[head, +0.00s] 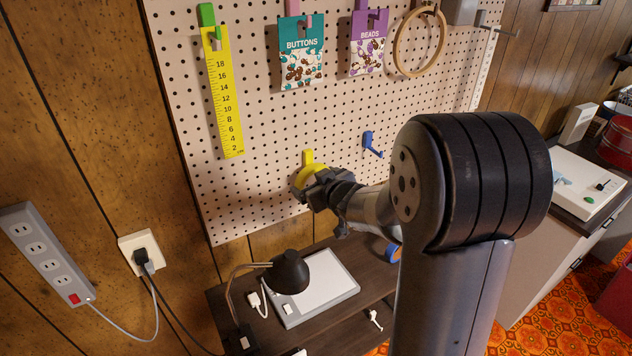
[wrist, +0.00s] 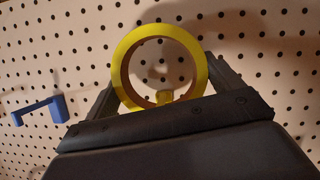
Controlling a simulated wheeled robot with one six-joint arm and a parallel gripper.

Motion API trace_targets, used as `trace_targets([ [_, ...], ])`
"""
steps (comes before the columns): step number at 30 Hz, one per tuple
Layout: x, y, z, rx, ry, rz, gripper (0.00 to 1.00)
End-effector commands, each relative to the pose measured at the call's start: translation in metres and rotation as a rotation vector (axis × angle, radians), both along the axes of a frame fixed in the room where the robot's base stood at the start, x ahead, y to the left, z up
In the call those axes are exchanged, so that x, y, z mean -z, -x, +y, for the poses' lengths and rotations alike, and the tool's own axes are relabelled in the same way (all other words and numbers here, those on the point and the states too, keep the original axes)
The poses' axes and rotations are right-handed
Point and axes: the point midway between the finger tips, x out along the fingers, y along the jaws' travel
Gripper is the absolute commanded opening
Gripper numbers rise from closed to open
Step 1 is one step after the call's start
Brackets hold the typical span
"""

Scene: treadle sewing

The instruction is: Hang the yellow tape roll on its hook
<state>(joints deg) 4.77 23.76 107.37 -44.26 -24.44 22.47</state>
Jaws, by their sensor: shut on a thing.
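The yellow tape roll (wrist: 160,31) is a ring held between the two black fingers of my gripper (wrist: 163,78). In the head view the roll (head: 306,175) is partly hidden by my gripper (head: 314,184), close to the pegboard. The yellow hook (head: 308,157) is on the pegboard directly above the roll in the head view. In the wrist view the yellow hook (wrist: 164,95) shows inside the ring's hole, near its lower edge. I cannot tell whether the hook passes through the hole or stands behind it.
A blue hook (head: 371,143) is empty, right of the yellow one. A yellow ruler (head: 224,95), buttons card (head: 302,52), beads card (head: 369,42) and hoop (head: 398,45) hang on the pegboard (head: 265,120). Below stand a lamp (head: 289,271) and a blue tape roll (head: 393,253).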

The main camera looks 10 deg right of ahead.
Motion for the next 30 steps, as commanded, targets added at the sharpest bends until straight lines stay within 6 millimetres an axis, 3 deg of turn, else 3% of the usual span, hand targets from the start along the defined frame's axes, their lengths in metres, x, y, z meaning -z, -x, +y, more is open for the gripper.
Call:
trace_targets([
  [8, 0.0, 0.0, 0.0, 0.0, 0.0, 0.0, 0.64],
  [9, 0.0, 0.0, 0.0, 0.0, 0.0, 0.0, 0.9],
  [13, 0.0, 0.0, 0.0, 0.0, 0.0, 0.0, 1.0],
  [23, -0.002, 0.005, -0.002, 0.0, 0.001, -0.001, 1.0],
  [30, -0.018, 0.038, -0.01, 0.001, 0.001, -0.003, 1.0],
])
